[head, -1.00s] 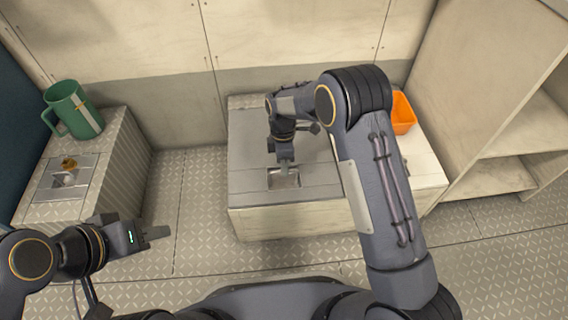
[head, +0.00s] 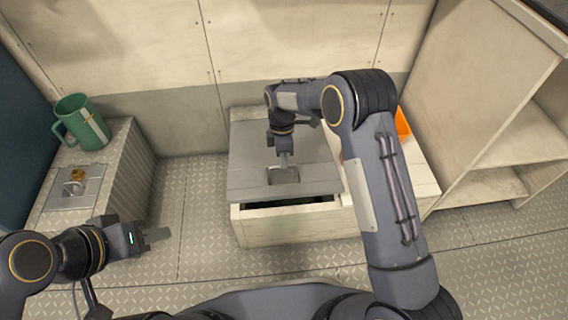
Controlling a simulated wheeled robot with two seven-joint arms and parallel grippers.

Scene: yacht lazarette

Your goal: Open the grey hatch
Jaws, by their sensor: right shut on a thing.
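The grey hatch (head: 252,160) is the lid on top of a pale box (head: 290,226) on the floor in the middle of the head view. Its front edge is lifted, and a dark gap shows between the lid and the box's front wall. My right gripper (head: 284,172) points down at the recessed handle (head: 291,178) near the hatch's front edge and is shut on it. The fingertips are small here. My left gripper (head: 158,235) is at the lower left, above the floor and away from the hatch. Whether its jaws are open does not show clearly.
A green mug (head: 82,122) stands on a ribbed locker (head: 119,160) at the left, behind a metal plate with a brass fitting (head: 77,175). An orange container (head: 402,124) sits right of the hatch, partly behind my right arm. Open shelves (head: 500,180) stand at the right.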

